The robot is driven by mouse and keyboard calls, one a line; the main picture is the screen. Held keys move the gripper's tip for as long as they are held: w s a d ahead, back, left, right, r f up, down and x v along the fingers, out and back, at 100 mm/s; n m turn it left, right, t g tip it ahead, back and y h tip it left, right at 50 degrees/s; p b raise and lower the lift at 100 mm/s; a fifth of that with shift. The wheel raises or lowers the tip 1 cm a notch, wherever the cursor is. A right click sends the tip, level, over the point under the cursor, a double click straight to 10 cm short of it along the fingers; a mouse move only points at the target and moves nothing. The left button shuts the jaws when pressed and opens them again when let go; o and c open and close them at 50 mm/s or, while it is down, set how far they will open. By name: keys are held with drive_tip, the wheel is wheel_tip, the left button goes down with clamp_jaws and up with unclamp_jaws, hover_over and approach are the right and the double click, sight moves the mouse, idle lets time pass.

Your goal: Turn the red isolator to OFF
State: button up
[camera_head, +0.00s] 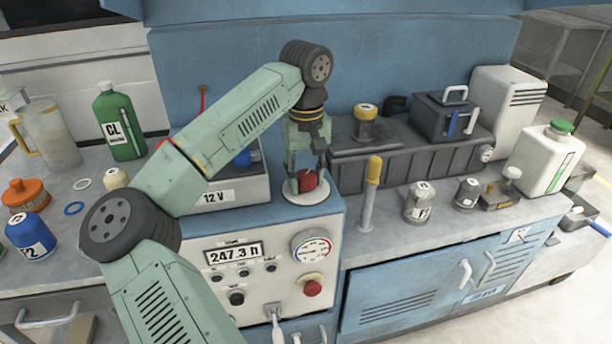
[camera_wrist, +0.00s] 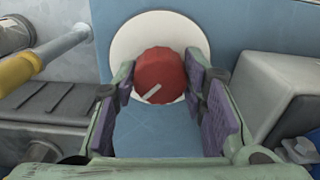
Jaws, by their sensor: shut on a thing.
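The red isolator (camera_head: 306,181) is a round red knob on a white disc (camera_head: 318,194), on top of the blue cabinet. In the wrist view the red knob (camera_wrist: 160,76) shows a pale pointer line slanting from lower left to upper right. My gripper (camera_head: 305,174) reaches down onto the knob from above. In the wrist view its purple-padded fingers (camera_wrist: 163,84) stand on the knob's left and right sides, shut on it. No OFF or ON lettering is readable around the disc.
A grey 12 V box (camera_head: 235,195) stands close left of the knob. A yellow-topped post (camera_head: 372,180) stands to the right, before a dark ribbed tray (camera_head: 400,165). Below are a gauge (camera_head: 313,247) and a red button (camera_head: 312,288) on the front panel.

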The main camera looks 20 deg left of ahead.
sight(306, 174)
drive_tip(key=n+b, duration=0.1)
drive_tip(key=n, duration=0.2)
drive_tip(key=shift+n+b, duration=0.3)
drive_tip(key=shift+n, duration=0.1)
drive_tip(key=n+b, duration=0.1)
drive_tip(key=n, duration=0.3)
drive_tip(key=shift+n, duration=0.3)
drive_tip(key=n+b, duration=0.1)
drive_tip(key=n, duration=0.3)
drive_tip(key=shift+n, duration=0.3)
drive_tip(key=shift+n+b, duration=0.3)
drive_tip(key=shift+n, duration=1.8)
drive_tip(key=o, duration=1.2)
drive_tip(key=shift+c, duration=0.2)
drive_tip(key=shift+r, duration=0.1)
wheel_tip(306, 174, up, 12)
